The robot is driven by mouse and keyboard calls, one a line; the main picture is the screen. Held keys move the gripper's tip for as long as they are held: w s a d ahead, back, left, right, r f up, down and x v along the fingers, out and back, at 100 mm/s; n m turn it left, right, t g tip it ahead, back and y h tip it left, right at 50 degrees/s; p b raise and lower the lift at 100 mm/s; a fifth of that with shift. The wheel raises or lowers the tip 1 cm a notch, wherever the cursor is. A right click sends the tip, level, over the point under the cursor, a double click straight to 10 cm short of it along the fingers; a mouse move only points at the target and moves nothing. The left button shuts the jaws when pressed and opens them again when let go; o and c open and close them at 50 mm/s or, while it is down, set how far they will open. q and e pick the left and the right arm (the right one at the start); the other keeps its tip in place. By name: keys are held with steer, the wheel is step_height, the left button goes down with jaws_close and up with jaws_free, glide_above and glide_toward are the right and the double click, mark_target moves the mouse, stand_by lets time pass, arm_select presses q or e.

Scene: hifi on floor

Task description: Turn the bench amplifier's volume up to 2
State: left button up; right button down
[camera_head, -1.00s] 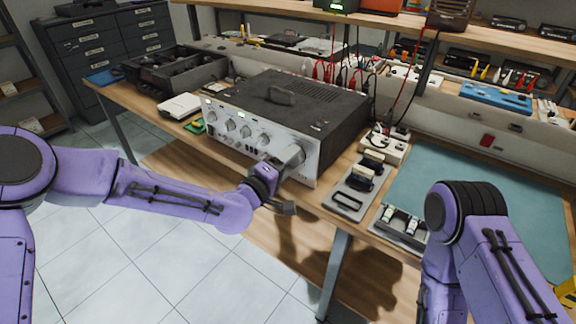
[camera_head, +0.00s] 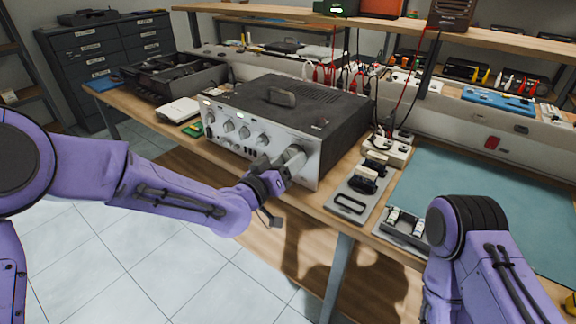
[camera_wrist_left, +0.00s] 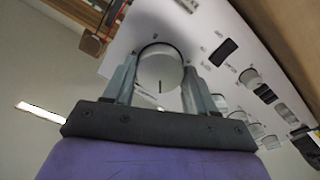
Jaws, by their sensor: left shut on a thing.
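The bench amplifier (camera_head: 280,122) is a large dark-topped unit with a silver front panel, standing on the wooden workbench. Its big round volume knob (camera_head: 293,155) is at the right end of the panel. In the left wrist view the knob (camera_wrist_left: 160,68) sits between the two fingers, with a dark pointer line at its lower edge. My left gripper (camera_head: 284,162) is shut on this knob; it also shows in the left wrist view (camera_wrist_left: 160,85). The scale marks around the knob are too small to read. My right arm is at the lower right; its gripper is out of view.
Smaller knobs (camera_head: 245,132) line the panel to the left. A grey tray (camera_head: 350,204) with dark items and a teal mat (camera_head: 470,200) lie to the right. An open dark case (camera_head: 175,77) stands at the back left. Floor in front is clear.

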arm_select(q)
steer(key=shift+f+m, duration=0.2)
steer(key=shift+m, duration=0.7)
steer(key=shift+b, duration=0.3)
steer(key=o, duration=1.1)
steer(key=shift+r, duration=0.1)
steer(key=shift+c, duration=0.2)
steer(key=b+v, duration=0.1)
steer(key=v, duration=0.9)
steer(key=shift+s+a, duration=0.2)
steer(key=shift+s, duration=0.1)
